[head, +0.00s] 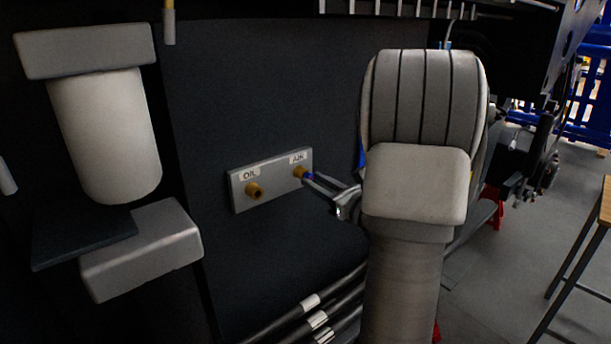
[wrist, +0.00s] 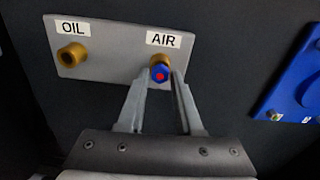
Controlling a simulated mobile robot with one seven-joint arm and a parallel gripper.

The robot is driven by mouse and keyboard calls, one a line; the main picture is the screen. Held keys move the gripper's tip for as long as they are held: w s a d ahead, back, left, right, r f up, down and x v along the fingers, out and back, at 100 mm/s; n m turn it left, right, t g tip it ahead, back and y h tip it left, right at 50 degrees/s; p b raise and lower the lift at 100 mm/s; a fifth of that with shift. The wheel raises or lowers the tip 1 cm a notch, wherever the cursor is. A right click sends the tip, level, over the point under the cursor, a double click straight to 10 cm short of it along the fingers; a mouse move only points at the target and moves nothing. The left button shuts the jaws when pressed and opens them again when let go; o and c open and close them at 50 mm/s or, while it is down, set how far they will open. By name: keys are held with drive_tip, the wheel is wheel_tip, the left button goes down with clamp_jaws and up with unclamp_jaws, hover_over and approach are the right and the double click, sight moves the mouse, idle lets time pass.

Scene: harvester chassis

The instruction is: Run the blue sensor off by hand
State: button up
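The blue sensor (wrist: 160,73) has a red centre and sits at the brass port labelled AIR, on a grey plate (wrist: 103,66). The gap between the fingertips is about as wide as the sensor. I cannot tell whether the fingers press on it. In the head view my gripper (head: 310,180) comes in from the right, its tips at the AIR port.
A second brass port (head: 254,190), labelled OIL, is left of the AIR port and empty. A white cylinder (head: 105,135) and a grey block (head: 142,250) are further left. Hoses (head: 310,318) run below the plate. A blue panel (wrist: 292,88) is at right in the wrist view.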

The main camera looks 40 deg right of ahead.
clamp_jaws()
drive_tip(key=shift+f+b, duration=0.1)
drive_tip(key=shift+b, duration=0.25)
drive_tip(key=n+b, duration=1.2)
drive_tip(key=b, duration=0.2)
drive_tip(key=shift+s, duration=0.2)
drive_tip(key=n, duration=1.2)
drive_tip(key=shift+s+n, duration=0.2)
drive_tip(key=shift+n, duration=0.1)
